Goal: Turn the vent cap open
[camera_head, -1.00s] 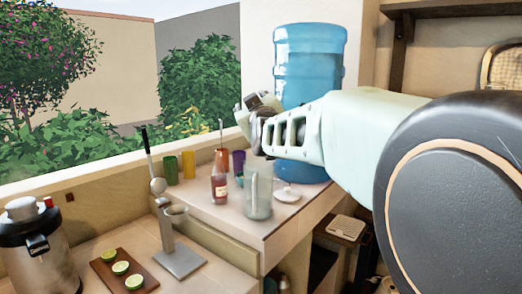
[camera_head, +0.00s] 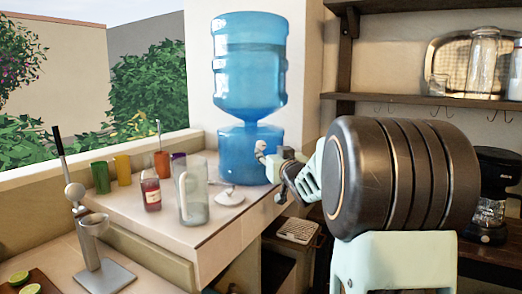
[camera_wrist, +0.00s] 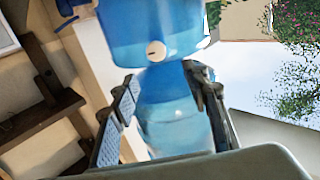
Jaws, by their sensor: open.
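The vent cap (camera_wrist: 156,50) is a small round white knob with a short dark mark, on the blue water dispenser's lower body. It shows in the wrist view, which is upside down. My gripper (camera_wrist: 161,76) is open, its two fingers apart on either side of the view, with the cap centred just beyond the fingertips and not touched. The large blue bottle (camera_head: 250,75) stands upright above.
A wooden shelf (camera_head: 425,98) with hooks and a coffee maker (camera_head: 490,205) are at right.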

